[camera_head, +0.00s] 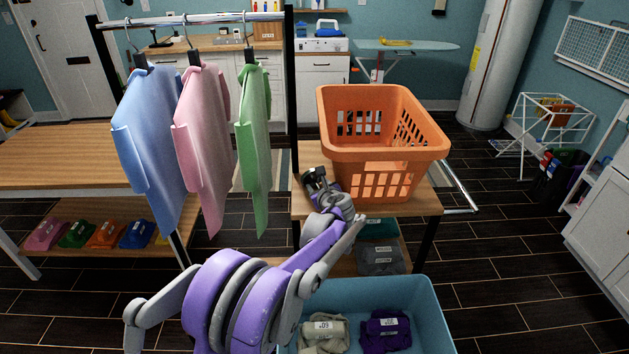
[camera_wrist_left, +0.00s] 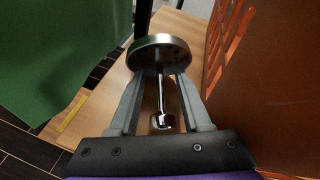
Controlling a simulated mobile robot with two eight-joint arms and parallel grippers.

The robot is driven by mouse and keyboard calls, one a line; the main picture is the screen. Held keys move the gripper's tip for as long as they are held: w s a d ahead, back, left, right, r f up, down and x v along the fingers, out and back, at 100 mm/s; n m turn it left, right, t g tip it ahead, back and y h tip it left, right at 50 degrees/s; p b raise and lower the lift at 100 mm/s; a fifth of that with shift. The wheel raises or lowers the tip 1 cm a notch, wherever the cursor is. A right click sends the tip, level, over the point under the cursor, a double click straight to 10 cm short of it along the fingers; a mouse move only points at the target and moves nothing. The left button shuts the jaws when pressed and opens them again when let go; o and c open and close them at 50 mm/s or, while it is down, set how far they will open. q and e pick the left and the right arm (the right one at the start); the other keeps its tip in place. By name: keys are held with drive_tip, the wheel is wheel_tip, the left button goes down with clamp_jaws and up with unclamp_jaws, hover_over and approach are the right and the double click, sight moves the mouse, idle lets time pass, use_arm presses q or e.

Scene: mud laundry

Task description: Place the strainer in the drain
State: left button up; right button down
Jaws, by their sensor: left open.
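The strainer (camera_wrist_left: 160,51), a round metal disc with small holes and a thin stem ending in a shiny knob, shows in the left wrist view above a wooden tabletop. My left gripper (camera_wrist_left: 159,88) is open, with one finger on each side of the stem and the disc by the fingertips. I cannot tell whether a finger touches it. In the head view my left gripper (camera_head: 318,181) is over the small table, left of the orange basket; the strainer is hard to make out there. The drain is not visible. My right gripper is not in view.
The orange basket (camera_head: 372,143) stands on the small wooden table (camera_head: 421,198), close to my left gripper. Blue, pink and green shirts (camera_head: 254,147) hang at left. A blue bin (camera_head: 432,311) with folded clothes is in front. Dark floor at right is open.

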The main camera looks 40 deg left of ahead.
use_arm(q)
clamp_jaws()
drive_tip(key=shift+r, duration=0.1)
idle(0.4)
